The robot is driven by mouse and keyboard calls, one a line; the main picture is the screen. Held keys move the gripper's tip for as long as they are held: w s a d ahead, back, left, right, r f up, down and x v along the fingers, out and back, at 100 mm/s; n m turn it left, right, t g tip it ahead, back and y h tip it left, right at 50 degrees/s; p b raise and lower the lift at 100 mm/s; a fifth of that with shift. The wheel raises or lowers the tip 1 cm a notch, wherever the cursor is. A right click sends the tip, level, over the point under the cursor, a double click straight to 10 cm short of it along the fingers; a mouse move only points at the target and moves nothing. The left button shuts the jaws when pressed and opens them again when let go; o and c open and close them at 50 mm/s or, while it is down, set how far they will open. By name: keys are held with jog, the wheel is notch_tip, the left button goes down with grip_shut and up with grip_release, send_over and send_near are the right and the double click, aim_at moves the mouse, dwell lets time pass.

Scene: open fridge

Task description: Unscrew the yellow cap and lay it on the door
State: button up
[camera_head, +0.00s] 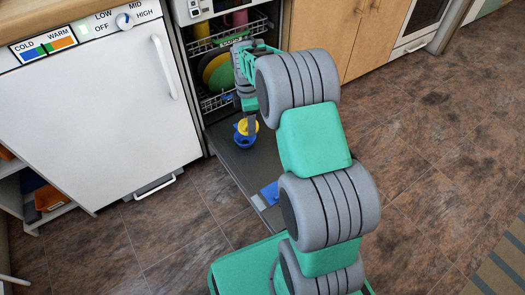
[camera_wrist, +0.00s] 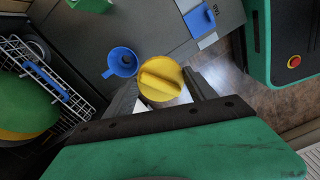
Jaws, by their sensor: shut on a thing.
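A yellow cap (camera_wrist: 161,79) with a raised grip bar sits between the fingers of my gripper (camera_wrist: 160,92) in the wrist view. My gripper is shut on it. In the head view the cap (camera_head: 246,126) shows just above a blue round holder (camera_head: 242,140). The blue holder (camera_wrist: 121,62) has a dark opening and stands on the open door (camera_wrist: 160,24) apart from the cap in the wrist view. How high the cap is above the door is hard to tell. The door (camera_head: 235,175) lies flat, partly hidden by my arm.
A blue block (camera_wrist: 200,18) on a pale plate lies on the door, and it also shows in the head view (camera_head: 269,192). Behind are racks (camera_head: 215,103) with a green and yellow plate (camera_wrist: 24,95). A white cabinet (camera_head: 95,115) stands left. Part of the door between holder and block is clear.

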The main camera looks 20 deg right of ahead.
aim_at(263, 162)
jog(key=d+f+n, duration=0.1)
jog(key=f+n, duration=0.3)
jog(key=f, duration=0.2)
jog(key=d+f+n, duration=0.2)
jog(key=f+n, duration=0.1)
jog(key=f, duration=0.4)
jog(key=d+f+n, duration=0.2)
jog(key=f+n, duration=0.2)
jog(key=f, duration=0.2)
jog(key=shift+w+f+n, duration=0.1)
jog(key=shift+f+n, duration=0.2)
jog(key=shift+f, duration=0.1)
jog(key=shift+b, duration=0.35)
jog(key=shift+w+d+f, duration=0.1)
jog(key=shift+w, duration=0.05)
jog(key=shift+f+b, duration=1.65)
jog(key=shift+f, duration=0.35)
jog(key=shift+f+b, duration=0.4)
jog(key=shift+f, duration=0.15)
jog(key=o, duration=1.4)
